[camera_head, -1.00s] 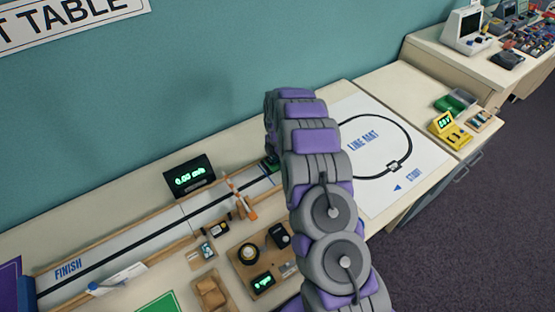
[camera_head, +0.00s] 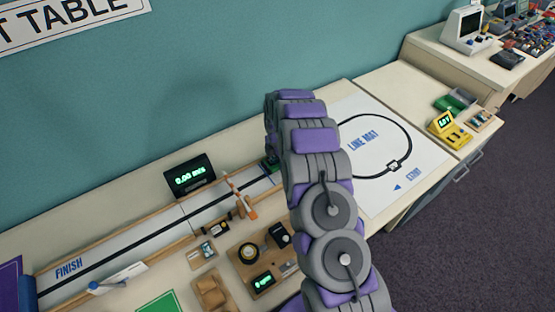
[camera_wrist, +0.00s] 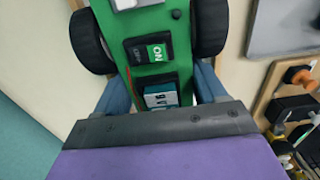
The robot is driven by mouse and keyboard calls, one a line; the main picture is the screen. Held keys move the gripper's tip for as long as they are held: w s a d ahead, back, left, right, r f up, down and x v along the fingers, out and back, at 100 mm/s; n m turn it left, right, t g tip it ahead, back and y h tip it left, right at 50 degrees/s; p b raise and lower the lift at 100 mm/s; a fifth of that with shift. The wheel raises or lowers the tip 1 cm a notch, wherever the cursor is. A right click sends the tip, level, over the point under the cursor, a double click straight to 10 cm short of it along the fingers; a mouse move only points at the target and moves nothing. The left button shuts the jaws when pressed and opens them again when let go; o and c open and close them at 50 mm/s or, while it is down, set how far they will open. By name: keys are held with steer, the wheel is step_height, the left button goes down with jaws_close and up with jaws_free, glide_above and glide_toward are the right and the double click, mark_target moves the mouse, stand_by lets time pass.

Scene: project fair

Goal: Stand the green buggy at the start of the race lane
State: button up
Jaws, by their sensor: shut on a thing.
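In the head view only a small green bit of the buggy (camera_head: 269,165) shows beside my arm, at the right end of the race lane (camera_head: 125,241). My arm hides the rest of the buggy and that end of the lane. I cannot tell whether its wheels touch the lane.
A lit display (camera_head: 190,176) stands behind the lane. An orange-and-white gate (camera_head: 240,197) is at the lane's front edge, left of my arm. A wooden board with parts (camera_head: 262,262) lies in front. The line mat (camera_head: 375,150) lies to the right.

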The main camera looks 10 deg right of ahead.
steer(key=shift+f, duration=0.75)
stand_by(1.6)
steer(key=o, duration=1)
steer(key=shift+c, duration=0.2)
steer(key=shift+r, duration=0.15)
step_height(320, 180, up, 17)
steer(key=p, duration=0.4)
steer(key=s+r+m, duration=0.5)
steer(key=s+r, duration=0.4)
steer(key=s+r+m+g, duration=0.1)
steer(key=s+r+m, duration=0.4)
steer(key=s, duration=0.7)
steer(key=s+r+m, duration=0.5)
steer(key=s, duration=0.7)
steer(key=s+f+m, duration=0.1)
steer(key=s+m, duration=0.6)
steer(key=s, duration=0.9)
steer(key=shift+f+g, duration=0.2)
steer(key=shift+g, duration=0.2)
